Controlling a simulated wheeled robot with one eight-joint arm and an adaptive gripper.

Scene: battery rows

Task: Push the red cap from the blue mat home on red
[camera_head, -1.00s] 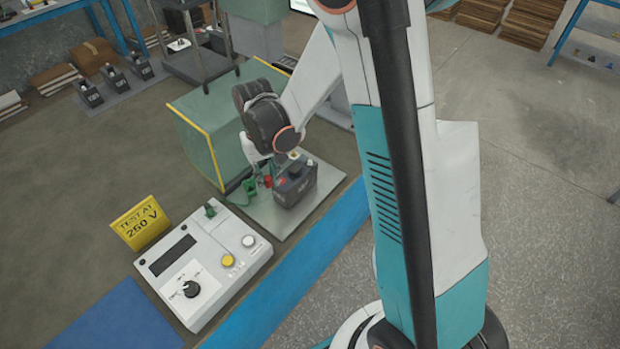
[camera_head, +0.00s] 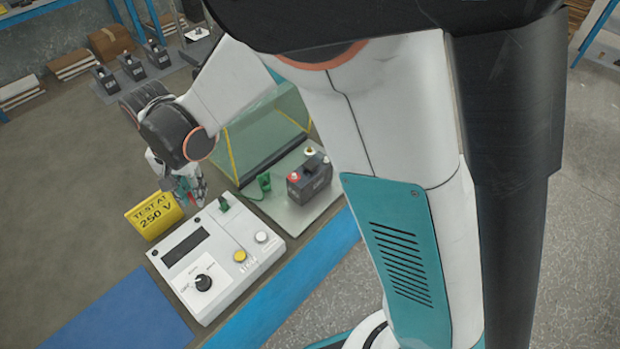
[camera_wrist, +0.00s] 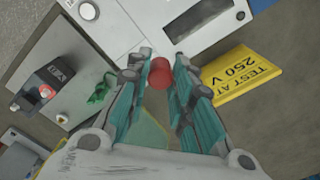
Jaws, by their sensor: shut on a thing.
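I cannot tell for sure whether this piece is the red cap. The dark battery (camera_head: 310,180) stands upright on a pale plate (camera_head: 290,214) and has a red terminal (camera_head: 294,176). It also shows in the wrist view (camera_wrist: 36,98), apart from my gripper. The blue mat (camera_head: 118,318) looks bare in its visible part.
The white tester (camera_head: 218,262) with knob and buttons lies between mat and plate. The yellow sign (camera_head: 153,216) stands behind it. A green clip (camera_head: 264,182) is beside the battery. A green clear guard (camera_head: 262,135) is behind. Several batteries (camera_head: 132,68) stand farther back.

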